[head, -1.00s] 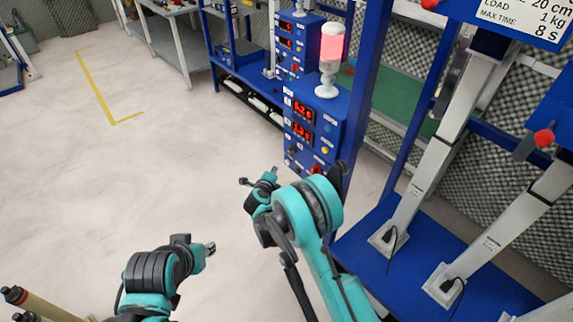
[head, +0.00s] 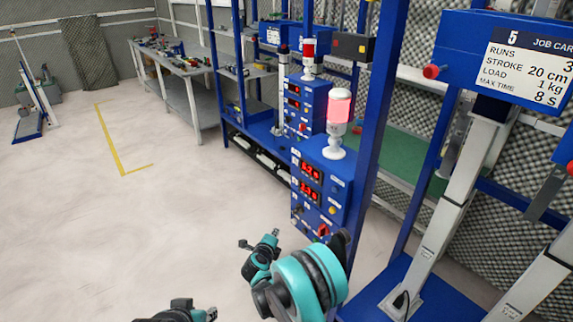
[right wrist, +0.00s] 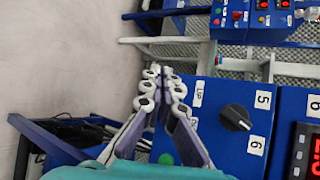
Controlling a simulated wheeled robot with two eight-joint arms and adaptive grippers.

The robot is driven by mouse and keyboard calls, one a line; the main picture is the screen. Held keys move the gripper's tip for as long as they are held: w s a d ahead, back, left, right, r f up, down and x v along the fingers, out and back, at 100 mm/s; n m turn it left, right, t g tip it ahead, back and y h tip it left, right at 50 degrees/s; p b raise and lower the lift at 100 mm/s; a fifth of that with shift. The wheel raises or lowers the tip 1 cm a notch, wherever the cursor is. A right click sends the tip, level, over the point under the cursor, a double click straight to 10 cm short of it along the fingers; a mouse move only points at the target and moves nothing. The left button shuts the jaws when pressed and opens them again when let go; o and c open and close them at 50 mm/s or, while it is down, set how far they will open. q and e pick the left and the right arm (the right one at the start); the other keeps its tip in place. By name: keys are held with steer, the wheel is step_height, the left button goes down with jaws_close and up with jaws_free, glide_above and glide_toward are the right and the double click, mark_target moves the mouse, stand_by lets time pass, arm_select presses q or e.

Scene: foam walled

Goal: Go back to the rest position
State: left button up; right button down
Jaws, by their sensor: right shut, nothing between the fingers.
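My right gripper (head: 275,234) shows in the head view left of the front control panel, with its teal and black arm behind it. In the right wrist view its two fingers (right wrist: 163,72) are closed together at the tips, with nothing between them. They point past the blue panel face, apart from its black knob (right wrist: 235,117) as far as I can tell. My left gripper (head: 211,313) is small at the bottom edge of the head view; most of its arm is cut off, and its jaw state is unclear.
The blue control box (head: 325,178) with red displays and a lit red lamp (head: 340,107) stands close right of my right gripper. A blue rack frame (head: 370,140) and tilted grey posts (head: 440,215) fill the right. Open floor (head: 100,220) lies left.

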steer(key=d+r+n+t+y, duration=0.2)
steer(key=r+n+t, duration=0.15)
steer(key=r, duration=0.95)
steer(key=d+r+n+t+y, duration=0.15)
steer(key=r+n, duration=0.25)
steer(key=r, duration=1)
steer(key=s+r+n+y, duration=0.5)
steer(key=s+r+n, duration=0.2)
steer(key=s+n, duration=0.2)
steer(key=s+d+f+n+g+h, duration=0.1)
steer(key=s+d+f+n+g, duration=0.1)
steer(key=s+d+f, duration=0.3)
steer(key=s+d+f+n+g+h, duration=0.2)
steer(key=s+d+f+g, duration=0.3)
steer(key=s, duration=0.9)
steer(key=s+d+f+n+g+h, duration=0.2)
steer(key=s+d+f+n+g, duration=0.1)
steer(key=s, duration=0.7)
step_height(320, 180, down, 4)
steer(key=d+n, duration=0.1)
steer(key=d, duration=0.1)
steer(key=shift+d+g, duration=0.3)
steer(key=shift+d, duration=0.05)
steer(key=shift+s+r, duration=0.1)
